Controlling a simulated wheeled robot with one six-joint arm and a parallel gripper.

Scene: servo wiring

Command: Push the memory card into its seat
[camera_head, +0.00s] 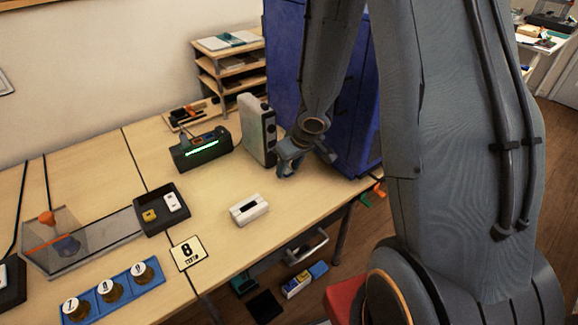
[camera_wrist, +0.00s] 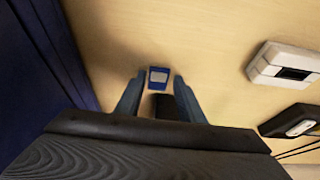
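A small blue memory card with a grey label (camera_wrist: 158,75) lies on the wooden table in the wrist view, just ahead of my gripper's fingertips. I cannot make it out in the head view. My gripper (camera_wrist: 159,84) is open, with a gap on each side of the card. In the head view my gripper (camera_head: 290,170) is low over the table, near its right edge. A white block with a dark slot (camera_head: 249,208), which looks like the seat, sits on the table to the left and in front of my gripper. It also shows at the right of the wrist view (camera_wrist: 286,66).
A grey-white upright case (camera_head: 257,130) and a dark box with a green display (camera_head: 201,149) stand behind. A blue cabinet (camera_head: 285,60) is close by. A black tray (camera_head: 153,225) holds small yellow and white pieces. Table between white block and gripper is clear.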

